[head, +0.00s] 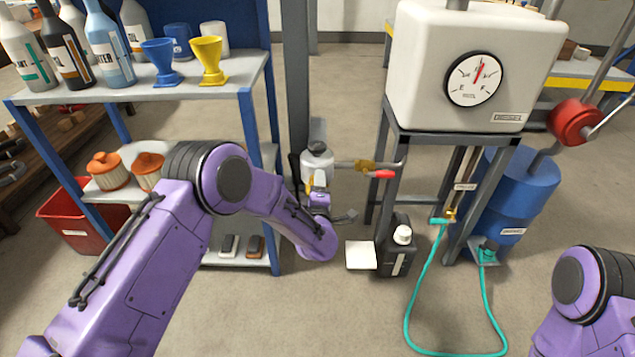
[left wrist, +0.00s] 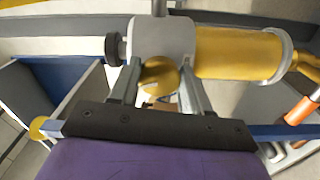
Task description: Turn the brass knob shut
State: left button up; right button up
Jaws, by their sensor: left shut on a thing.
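In the left wrist view a round brass knob (left wrist: 160,74) sits under a pale grey body (left wrist: 160,38), between the two fingers of my left gripper (left wrist: 160,88). The fingers are shut on the knob. In the head view my left gripper (head: 319,186) is at the small pale grey unit (head: 317,160) on the dark post; the knob is mostly hidden there by the gripper. A yellow cylinder (left wrist: 236,52) joins the grey body on the right in the wrist view. My right gripper is out of view; only part of its arm shows at the lower right.
A pipe with brass fittings (head: 362,165) and a red-handled valve (head: 384,174) runs right from the unit. A white gauge tank (head: 425,75) stands on a frame. A black jug (head: 396,255), a blue drum (head: 515,190) and a teal hose (head: 412,295) are nearby. A shelf (head: 190,93) stands left.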

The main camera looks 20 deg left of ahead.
pick_arm(q)
jog(key=shift+s+f+m+p, duration=0.15)
jog(key=shift+m+p, duration=0.35)
jog(key=shift+m, duration=1.4)
jog(key=o, duration=1.1)
jog(key=shift+c, duration=0.2)
jog(key=p+v, duration=0.2)
jog(key=v, duration=0.8)
jog(key=shift+s, duration=0.2)
